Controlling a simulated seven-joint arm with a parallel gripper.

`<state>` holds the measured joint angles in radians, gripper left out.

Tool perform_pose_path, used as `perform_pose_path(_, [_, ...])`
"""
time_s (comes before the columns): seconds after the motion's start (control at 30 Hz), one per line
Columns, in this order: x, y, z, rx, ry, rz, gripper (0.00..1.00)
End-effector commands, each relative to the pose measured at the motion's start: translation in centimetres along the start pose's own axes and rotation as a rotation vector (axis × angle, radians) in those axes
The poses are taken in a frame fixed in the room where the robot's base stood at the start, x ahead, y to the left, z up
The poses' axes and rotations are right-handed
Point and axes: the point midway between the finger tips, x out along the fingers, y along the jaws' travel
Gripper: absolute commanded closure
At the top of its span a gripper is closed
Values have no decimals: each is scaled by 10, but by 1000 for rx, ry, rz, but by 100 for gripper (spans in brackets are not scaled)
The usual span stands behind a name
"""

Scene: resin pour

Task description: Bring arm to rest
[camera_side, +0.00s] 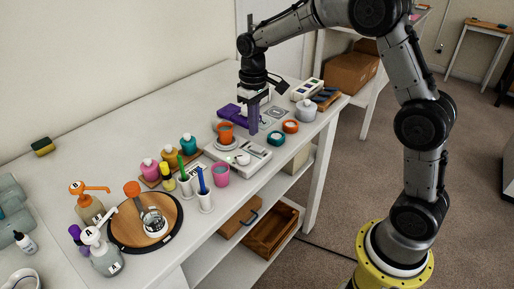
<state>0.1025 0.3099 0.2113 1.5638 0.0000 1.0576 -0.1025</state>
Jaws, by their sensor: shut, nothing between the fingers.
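My gripper (254,127) points down over the far part of the white table (110,132). Its fingers are shut with nothing seen between them. It hangs close behind a white scale-like device (246,155) and to the right of an orange cup (225,131). I cannot tell whether the fingertips touch anything. My arm reaches in from the right, arching over the table's far end.
Around the gripper stand orange and teal round lids (290,126), a white jar (306,110) and a purple item (229,112). Nearer are a pink cup (220,174), small bottles, pump bottles (102,250) and a round wooden board (126,231).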

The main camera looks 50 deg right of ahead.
Motion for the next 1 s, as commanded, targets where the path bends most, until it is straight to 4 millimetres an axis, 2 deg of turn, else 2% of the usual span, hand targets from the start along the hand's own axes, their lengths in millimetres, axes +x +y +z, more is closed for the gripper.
perform_pose_path(0.3, [-22, 0, 0, 0, 3, 0, 100])
perform_pose_path(0.73, [-29, -1, 0, -3, 10, 1, 100])
perform_pose_path(0.87, [-60, -6, 3, -13, 78, 8, 100])
perform_pose_path(1.0, [-107, -16, 36, -30, 172, 15, 100])
